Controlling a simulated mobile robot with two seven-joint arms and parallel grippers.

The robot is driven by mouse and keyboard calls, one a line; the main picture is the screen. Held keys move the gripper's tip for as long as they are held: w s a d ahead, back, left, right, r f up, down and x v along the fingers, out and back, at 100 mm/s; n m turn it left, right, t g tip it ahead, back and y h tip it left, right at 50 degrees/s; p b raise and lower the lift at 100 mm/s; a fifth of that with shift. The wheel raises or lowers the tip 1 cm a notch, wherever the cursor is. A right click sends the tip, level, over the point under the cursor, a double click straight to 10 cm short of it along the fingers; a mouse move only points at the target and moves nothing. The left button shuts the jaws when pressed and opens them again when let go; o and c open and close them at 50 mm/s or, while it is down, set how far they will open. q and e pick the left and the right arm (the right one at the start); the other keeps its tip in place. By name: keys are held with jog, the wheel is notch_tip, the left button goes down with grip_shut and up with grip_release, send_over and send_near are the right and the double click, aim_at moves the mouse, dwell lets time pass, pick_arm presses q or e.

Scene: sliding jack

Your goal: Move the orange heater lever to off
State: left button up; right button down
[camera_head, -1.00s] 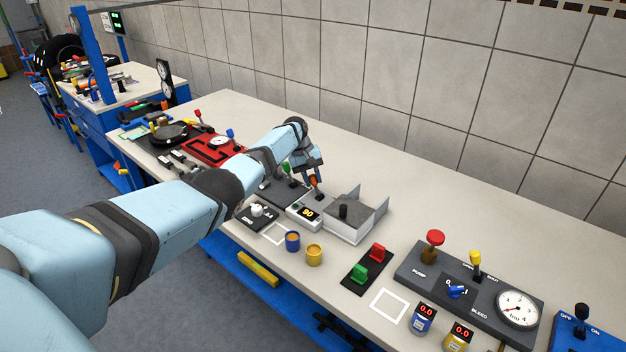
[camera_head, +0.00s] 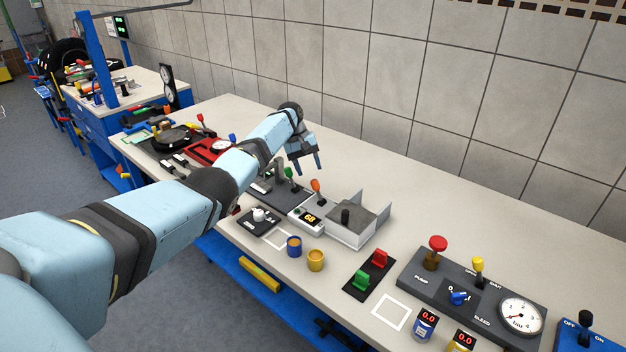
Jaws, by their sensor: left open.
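The orange heater lever (camera_head: 315,186) stands at the back of a small panel with a white display unit (camera_head: 308,218) that reads about 68. The lever leans a little toward the back left. My left gripper (camera_head: 308,169) is open and empty above and behind the lever, apart from it, with its fingers pointing down. Any off and on marks at the lever are too small to read. My right gripper is not in view.
A grey open box (camera_head: 357,219) with a black knob stands right of the heater. A green-knobbed lever (camera_head: 289,173) is close on the left. Blue and yellow cups (camera_head: 315,260) stand in front. A pump panel (camera_head: 470,287) is at right. The table behind is clear.

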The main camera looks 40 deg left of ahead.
pick_arm(q)
jog(key=v, duration=0.8)
jog(key=shift+b, duration=0.3)
jog(key=shift+f, duration=0.1)
